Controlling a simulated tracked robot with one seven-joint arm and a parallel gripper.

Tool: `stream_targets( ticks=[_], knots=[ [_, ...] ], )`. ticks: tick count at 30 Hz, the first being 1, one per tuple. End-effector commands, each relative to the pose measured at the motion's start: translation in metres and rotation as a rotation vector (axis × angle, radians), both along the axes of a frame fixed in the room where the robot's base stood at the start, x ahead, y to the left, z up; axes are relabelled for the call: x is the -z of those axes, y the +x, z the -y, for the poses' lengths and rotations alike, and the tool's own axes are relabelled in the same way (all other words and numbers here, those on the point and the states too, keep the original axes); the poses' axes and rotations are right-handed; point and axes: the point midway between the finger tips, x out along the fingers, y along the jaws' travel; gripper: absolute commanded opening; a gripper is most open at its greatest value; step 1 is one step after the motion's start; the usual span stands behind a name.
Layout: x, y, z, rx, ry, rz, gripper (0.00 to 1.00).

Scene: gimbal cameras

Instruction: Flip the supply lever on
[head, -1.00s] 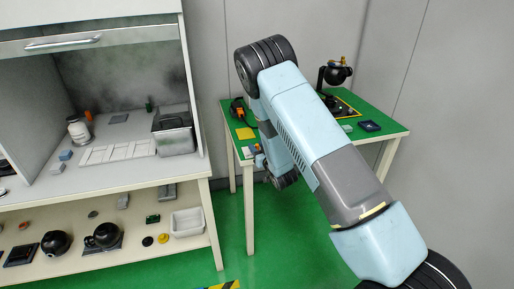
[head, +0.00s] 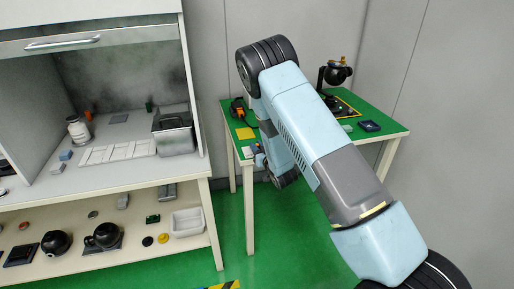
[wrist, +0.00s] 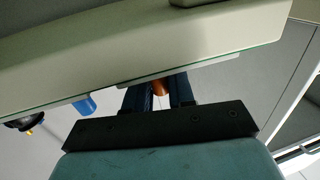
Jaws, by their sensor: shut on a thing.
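In the wrist view my gripper (wrist: 158,98) has its two dark fingers close together at the edge of a pale panel (wrist: 140,45). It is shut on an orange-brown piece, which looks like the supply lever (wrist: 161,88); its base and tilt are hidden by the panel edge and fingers. A blue cylindrical part (wrist: 86,105) sticks out from the same edge, left of the fingers and apart from them.
A dark round part with an orange tip (wrist: 25,124) is at the left of the wrist view. A cabinet bench (head: 115,195) stands left.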

Motion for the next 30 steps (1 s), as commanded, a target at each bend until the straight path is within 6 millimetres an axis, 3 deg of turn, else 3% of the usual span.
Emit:
stream_targets(
  ticks=[10, 21, 22, 27, 30],
  knots=[
    [-0.0003, 0.0034, 0.0039, -0.119, 0.001, -0.001, 0.00],
    [-0.0005, 0.0035, 0.0040, -0.136, 0.001, 0.001, 0.00],
    [-0.0005, 0.0036, 0.0041, -0.136, 0.001, 0.001, 0.24],
    [-0.0004, 0.0034, 0.0039, -0.136, 0.001, 0.001, 0.41],
    [-0.0004, 0.0033, 0.0038, -0.136, 0.001, 0.001, 0.41]
  ],
)
